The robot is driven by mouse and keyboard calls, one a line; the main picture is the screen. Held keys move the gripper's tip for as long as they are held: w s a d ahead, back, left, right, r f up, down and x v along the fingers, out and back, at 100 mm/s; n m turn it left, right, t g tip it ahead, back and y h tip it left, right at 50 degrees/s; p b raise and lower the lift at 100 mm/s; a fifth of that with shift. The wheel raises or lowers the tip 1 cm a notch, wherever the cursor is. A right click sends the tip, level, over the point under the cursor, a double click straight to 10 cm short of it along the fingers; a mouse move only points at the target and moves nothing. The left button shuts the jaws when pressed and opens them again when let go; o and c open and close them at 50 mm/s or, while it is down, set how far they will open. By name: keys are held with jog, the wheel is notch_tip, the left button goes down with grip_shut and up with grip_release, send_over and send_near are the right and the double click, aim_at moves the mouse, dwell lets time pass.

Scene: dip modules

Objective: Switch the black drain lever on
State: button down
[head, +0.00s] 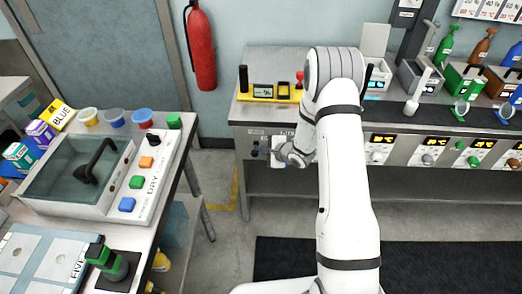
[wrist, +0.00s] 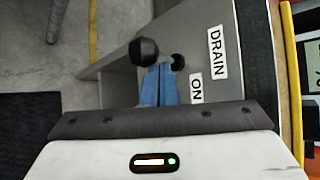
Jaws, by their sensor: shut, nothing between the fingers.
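The black drain lever shows in the wrist view as a round black knob (wrist: 144,52), with a smaller black piece (wrist: 178,62) close to the grey panel. In the head view a small dark knob (head: 255,149) shows at the left end of the panel front. My gripper (wrist: 159,68) has its blue fingers shut, with nothing between them. Its tips are right beside the knob and the smaller piece; I cannot tell whether they touch. The panel carries a "DRAIN" label (wrist: 215,53) and an "ON" label (wrist: 196,89). My arm hides part of the panel in the head view.
Above the lever, a yellow-based device (head: 270,93) with a red knob sits on the counter. Several dials line the panel to the right. A table with a sink (head: 75,170) and coloured buttons stands at the left. Open floor lies between.

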jog(key=shift+r+p, duration=0.75)
jog(key=shift+p, duration=0.05)
jog(key=s+d+r+p, duration=0.3)
jog(key=d+r+p, duration=0.3)
jog(key=r+p, duration=0.1)
jog(key=shift+s+r+p, duration=0.15)
jog(key=shift+r+p, duration=0.1)
jog(key=shift+p, duration=0.5)
jog(key=shift+a, duration=0.1)
